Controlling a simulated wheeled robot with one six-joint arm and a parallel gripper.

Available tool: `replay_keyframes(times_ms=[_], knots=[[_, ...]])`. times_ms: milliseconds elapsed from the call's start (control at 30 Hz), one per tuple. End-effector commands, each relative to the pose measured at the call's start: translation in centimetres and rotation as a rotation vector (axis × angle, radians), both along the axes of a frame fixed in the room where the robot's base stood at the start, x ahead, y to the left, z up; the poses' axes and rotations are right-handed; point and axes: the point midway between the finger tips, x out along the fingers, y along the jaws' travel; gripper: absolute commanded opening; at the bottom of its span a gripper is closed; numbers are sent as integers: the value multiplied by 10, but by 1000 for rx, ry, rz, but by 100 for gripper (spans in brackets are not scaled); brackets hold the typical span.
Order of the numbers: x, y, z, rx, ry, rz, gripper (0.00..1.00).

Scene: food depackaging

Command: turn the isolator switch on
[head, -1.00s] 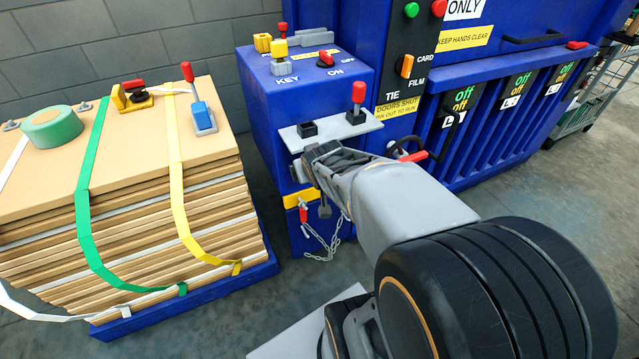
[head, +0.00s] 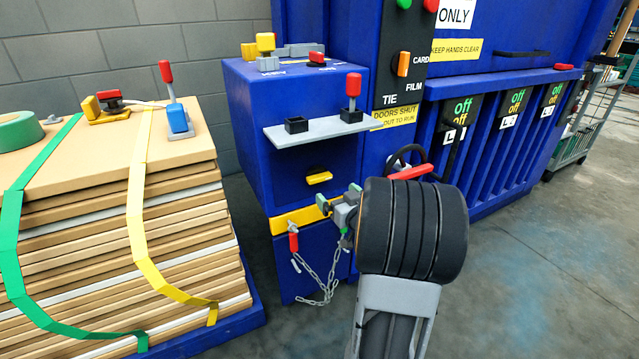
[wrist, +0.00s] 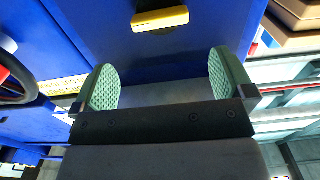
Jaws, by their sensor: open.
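The blue control cabinet (head: 247,133) has a red rotary knob (head: 317,58) on a dark base on its top, beside lettering now seen at a shallow angle. This looks like the isolator switch; its setting cannot be read. A small yellow bar handle (head: 319,178) sits on the cabinet's front below a grey shelf, and it also shows in the wrist view (wrist: 160,19). My gripper (head: 338,197) is open and empty in front of the cabinet, just below the yellow handle and apart from it. Its green pads show in the wrist view (wrist: 165,82) with nothing between them.
The grey shelf (head: 335,130) juts out above my gripper, carrying a red-topped lever (head: 353,90) and a black socket (head: 297,125). A chain (head: 318,283) and red-handled pin (head: 293,240) hang below. A strapped cardboard stack (head: 90,235) stands left. Floor is clear at right.

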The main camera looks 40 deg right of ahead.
Motion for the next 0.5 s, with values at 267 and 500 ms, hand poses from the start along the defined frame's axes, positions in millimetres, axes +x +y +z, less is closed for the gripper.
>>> replay_keyframes(times_ms=[267,500], knots=[[56,-6,-2,-2,-1,3,100],[89,-12,-1,-1,0,1,100]])
